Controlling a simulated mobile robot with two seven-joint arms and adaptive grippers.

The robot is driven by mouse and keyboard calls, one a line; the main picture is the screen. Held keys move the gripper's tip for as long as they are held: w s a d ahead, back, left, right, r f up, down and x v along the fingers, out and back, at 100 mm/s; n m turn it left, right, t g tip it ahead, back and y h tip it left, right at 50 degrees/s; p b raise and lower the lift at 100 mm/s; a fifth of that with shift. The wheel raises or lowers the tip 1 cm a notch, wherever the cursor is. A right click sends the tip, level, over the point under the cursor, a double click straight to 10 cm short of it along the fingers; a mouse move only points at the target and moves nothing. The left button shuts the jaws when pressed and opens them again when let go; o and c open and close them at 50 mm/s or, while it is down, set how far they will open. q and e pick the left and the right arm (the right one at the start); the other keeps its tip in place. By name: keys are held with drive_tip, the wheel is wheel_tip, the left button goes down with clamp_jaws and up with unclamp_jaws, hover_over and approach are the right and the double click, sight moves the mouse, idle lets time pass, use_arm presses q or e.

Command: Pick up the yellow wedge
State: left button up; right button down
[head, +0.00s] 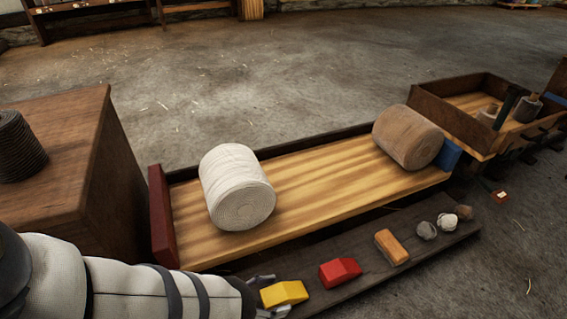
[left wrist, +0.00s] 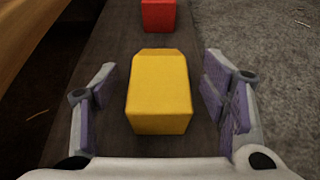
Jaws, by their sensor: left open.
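The yellow wedge (head: 284,292) lies on a low dark plank (head: 321,287) at the front of the head view. In the left wrist view the yellow wedge (left wrist: 160,92) sits between the two open fingers of my left gripper (left wrist: 164,100), with a gap on each side. The fingers do not touch it. In the head view my left gripper (head: 268,297) shows only in part, with a finger at the wedge's far side and one at its near side. My right gripper is in neither view.
A red block (head: 340,272), an orange block (head: 391,247) and several small balls (head: 427,230) lie farther along the plank. Behind it a wooden tray (head: 312,199) holds a white roll (head: 236,187) and a brown roll (head: 408,137). A brown box (head: 75,125) stands at left.

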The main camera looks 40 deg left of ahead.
use_arm(q)
drive_tip(key=shift+w+d+f, duration=0.15)
drive_tip(key=shift+w+f, duration=0.15)
drive_tip(key=shift+w, duration=0.2)
drive_tip(key=shift+r, duration=0.1)
drive_tip(key=c, duration=1.4)
drive_tip(key=shift+o, duration=0.2)
